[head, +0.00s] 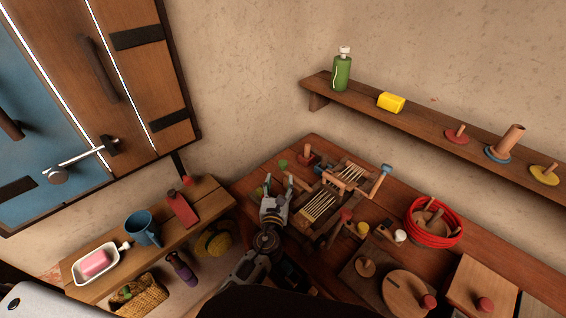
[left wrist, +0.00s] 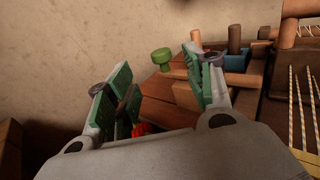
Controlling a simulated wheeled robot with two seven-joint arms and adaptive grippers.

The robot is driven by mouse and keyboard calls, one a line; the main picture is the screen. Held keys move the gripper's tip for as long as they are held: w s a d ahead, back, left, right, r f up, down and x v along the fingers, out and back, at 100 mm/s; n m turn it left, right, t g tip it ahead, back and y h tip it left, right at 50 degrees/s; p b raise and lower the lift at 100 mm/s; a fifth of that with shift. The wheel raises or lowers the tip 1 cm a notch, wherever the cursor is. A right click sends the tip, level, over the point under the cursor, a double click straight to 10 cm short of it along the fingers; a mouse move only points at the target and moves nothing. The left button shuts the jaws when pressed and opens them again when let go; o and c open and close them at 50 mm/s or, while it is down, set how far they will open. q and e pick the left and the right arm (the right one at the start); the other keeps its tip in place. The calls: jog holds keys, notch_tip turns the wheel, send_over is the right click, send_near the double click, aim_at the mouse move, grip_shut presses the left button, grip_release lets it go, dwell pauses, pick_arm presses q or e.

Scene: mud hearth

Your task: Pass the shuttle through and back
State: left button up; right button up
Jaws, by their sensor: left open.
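The wooden loom (head: 317,205) stands on the corner table, with pale warp threads stretched over its frame. Its edge and threads also show at the right of the left wrist view (left wrist: 297,110). My left gripper (head: 277,187) is at the loom's left side, near the table's left edge. In the left wrist view its green-padded fingers (left wrist: 162,88) are apart, with the wooden table top behind the gap. No object is visibly held between them. I cannot pick out the shuttle with certainty among the small wooden pieces. My right gripper is not in view.
A green peg (left wrist: 162,58) and a blue block (left wrist: 238,58) stand close beyond the fingers. A red coil (head: 434,222) and round wooden boards (head: 405,292) crowd the table's right. A wall shelf (head: 430,127) runs above; a bench (head: 160,260) stands left.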

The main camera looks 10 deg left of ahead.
aim_at(283, 166)
pick_arm(q)
jog(key=w, duration=0.4)
jog(key=shift+a, duration=0.15)
jog(key=shift+w+a, duration=0.1)
jog(key=shift+w, duration=1.45)
jog(key=shift+w+a, duration=0.15)
jog(key=shift+w, duration=1.8)
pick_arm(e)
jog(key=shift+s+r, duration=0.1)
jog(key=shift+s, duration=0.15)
